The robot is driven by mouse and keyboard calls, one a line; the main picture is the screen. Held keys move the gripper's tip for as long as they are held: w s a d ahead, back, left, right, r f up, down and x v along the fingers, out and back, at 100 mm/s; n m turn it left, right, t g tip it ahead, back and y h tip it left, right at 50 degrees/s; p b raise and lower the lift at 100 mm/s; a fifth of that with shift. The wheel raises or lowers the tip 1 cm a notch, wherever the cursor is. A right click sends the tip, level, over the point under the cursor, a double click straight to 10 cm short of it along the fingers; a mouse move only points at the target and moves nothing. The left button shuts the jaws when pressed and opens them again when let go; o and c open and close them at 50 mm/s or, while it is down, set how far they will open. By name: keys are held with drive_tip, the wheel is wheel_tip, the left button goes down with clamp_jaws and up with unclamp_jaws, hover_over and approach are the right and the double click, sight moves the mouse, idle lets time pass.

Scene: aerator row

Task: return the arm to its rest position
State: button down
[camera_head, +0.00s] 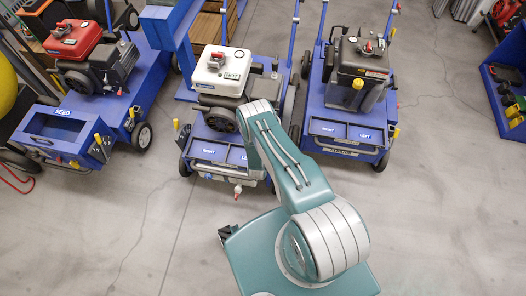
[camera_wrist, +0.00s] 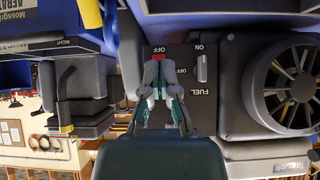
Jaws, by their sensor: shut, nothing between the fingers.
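My teal and grey arm (camera_head: 290,165) stretches from my body toward the middle machine, the one with the white-topped engine (camera_head: 222,72). Its far end is hidden in the head view behind its own links and the engine. In the wrist view my gripper (camera_wrist: 158,66) is shut and empty. Its fingertips are in front of a dark control panel (camera_wrist: 205,112) marked ON, OFF and FUEL. A grey switch (camera_wrist: 202,68) sits right of the fingers, and a small red part (camera_wrist: 158,49) shows at the tips. I cannot tell whether the tips touch the panel.
A round finned engine cover (camera_wrist: 292,88) is close on the right in the wrist view. Blue machines stand either side, one with a red engine (camera_head: 75,40) and one with a dark engine (camera_head: 362,72). A blue bin (camera_head: 503,95) is far right. The concrete floor (camera_head: 440,200) in front is clear.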

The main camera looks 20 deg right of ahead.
drive_tip(key=w+a+r+y, duration=0.1)
drive_tip(key=w+r, duration=0.4)
drive_tip(key=r, duration=0.2)
drive_tip(key=w+a+r+n+y, duration=0.1)
drive_tip(key=w+r, duration=0.3)
drive_tip(key=r, duration=0.4)
drive_tip(key=w+a+r+y, duration=0.1)
drive_tip(key=w+r, duration=0.4)
drive_tip(key=r, duration=0.2)
drive_tip(key=s+a+r+n+y, duration=0.1)
drive_tip(key=a+r, duration=0.1)
drive_tip(key=r, duration=1)
drive_tip(key=s+a+r+n+y, duration=0.1)
drive_tip(key=a+r, duration=0.1)
drive_tip(key=r, duration=1.1)
drive_tip(key=s+a+r+n+g+y, duration=0.1)
drive_tip(key=s+a+r+n, duration=0.1)
drive_tip(key=s+r, duration=1.35)
drive_tip(key=s+r+n, duration=0.1)
drive_tip(key=s+r, duration=0.2)
drive_tip(key=s, duration=0.7)
drive_tip(key=s+r+g, duration=0.1)
drive_tip(key=s+r, duration=0.3)
drive_tip(key=s, duration=0.7)
drive_tip(key=shift+d+r+n+h, duration=0.3)
drive_tip(key=shift+d+n, duration=0.1)
drive_tip(key=shift+d, duration=0.05)
